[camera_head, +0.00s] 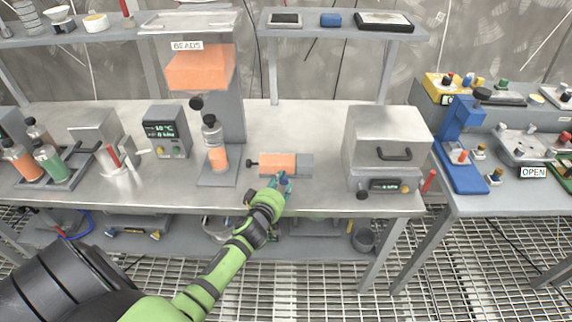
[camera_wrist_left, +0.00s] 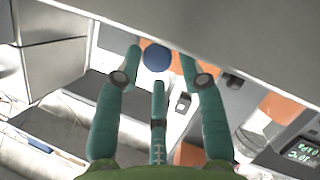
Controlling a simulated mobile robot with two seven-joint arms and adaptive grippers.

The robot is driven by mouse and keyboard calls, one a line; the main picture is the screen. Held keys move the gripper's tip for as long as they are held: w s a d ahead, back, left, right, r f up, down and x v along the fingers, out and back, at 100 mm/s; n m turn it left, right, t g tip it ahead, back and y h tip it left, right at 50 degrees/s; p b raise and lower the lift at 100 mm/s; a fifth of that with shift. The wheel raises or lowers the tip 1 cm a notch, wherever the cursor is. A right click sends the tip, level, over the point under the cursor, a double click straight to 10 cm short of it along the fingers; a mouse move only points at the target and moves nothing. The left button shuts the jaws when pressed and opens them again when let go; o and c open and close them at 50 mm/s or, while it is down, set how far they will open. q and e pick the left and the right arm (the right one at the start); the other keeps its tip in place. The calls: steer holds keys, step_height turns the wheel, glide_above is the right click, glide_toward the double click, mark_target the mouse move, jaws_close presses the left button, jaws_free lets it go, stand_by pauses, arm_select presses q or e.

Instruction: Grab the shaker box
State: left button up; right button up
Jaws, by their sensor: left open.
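On the bench, an orange and grey box (camera_head: 280,165) with a black knob at its left end lies in the middle; I take it for the shaker box. My left gripper (camera_head: 282,181) is at its near side, close to the bench's front edge. Its teal fingers (camera_wrist_left: 163,70) are spread open in the left wrist view. A round blue thing (camera_wrist_left: 157,58) shows between the fingertips there; I cannot tell what it is. Whether the fingers touch the box cannot be told. My right gripper is not in view.
A bead dispenser (camera_head: 200,72) with a bottle (camera_head: 214,145) stands left of the box. A metal oven-like case (camera_head: 387,140) stands right. The steel bench (camera_head: 325,188) is clear between box and case. A shelf (camera_head: 340,28) hangs behind.

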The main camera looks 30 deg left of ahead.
arm_select(q)
steer(key=shift+x, duration=0.95)
jaws_close()
steer(key=shift+r, duration=0.15)
